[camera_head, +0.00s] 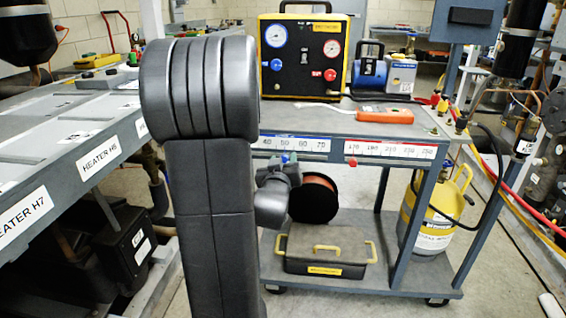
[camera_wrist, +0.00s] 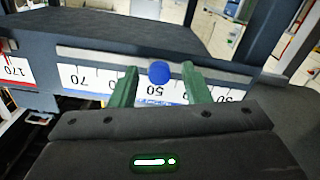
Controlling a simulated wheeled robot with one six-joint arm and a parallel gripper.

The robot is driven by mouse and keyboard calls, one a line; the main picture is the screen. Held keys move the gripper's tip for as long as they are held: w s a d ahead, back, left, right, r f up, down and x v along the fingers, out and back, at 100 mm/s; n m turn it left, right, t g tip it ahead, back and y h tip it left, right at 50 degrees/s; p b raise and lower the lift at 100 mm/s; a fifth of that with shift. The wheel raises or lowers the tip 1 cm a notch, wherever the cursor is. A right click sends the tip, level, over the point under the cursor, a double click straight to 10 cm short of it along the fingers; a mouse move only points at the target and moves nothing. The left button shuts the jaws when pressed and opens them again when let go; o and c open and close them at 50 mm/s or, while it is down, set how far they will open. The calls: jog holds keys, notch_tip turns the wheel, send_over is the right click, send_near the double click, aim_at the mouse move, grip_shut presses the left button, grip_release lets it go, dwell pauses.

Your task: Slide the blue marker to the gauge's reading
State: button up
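The blue marker (camera_head: 285,158) sits on the blue-edged scale (camera_head: 305,145) at the cart's front edge, near the 50 label. In the wrist view the blue marker (camera_wrist: 159,72) is a round knob above an upside-down 50. My gripper (camera_wrist: 160,84) has two green fingers, one on each side of the knob, with a visible gap on both sides. It is open. The blue gauge (camera_head: 276,36) is on the black and yellow panel; its needle is too small to read. My arm hides part of the scale's left end in the head view.
A red-edged scale (camera_head: 400,150) with a red marker (camera_head: 352,162) lies to the right. A red gauge (camera_head: 332,49) is beside the blue one. An orange handheld device (camera_head: 385,115) and a blue pump (camera_head: 370,76) are on the cart top. A grey rack (camera_head: 70,150) stands left.

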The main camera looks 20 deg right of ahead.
jog(key=p+v, duration=0.2)
jog(key=v, duration=1.2)
jog(key=shift+w+d, duration=0.1)
jog(key=shift+w, duration=0.05)
jog(key=x, duration=0.4)
jog(key=a+b+x, duration=0.1)
jog(key=x, duration=0.8)
jog(key=shift+w, duration=0.6)
jog(key=shift+a+f, duration=0.1)
jog(key=shift+a, duration=0.05)
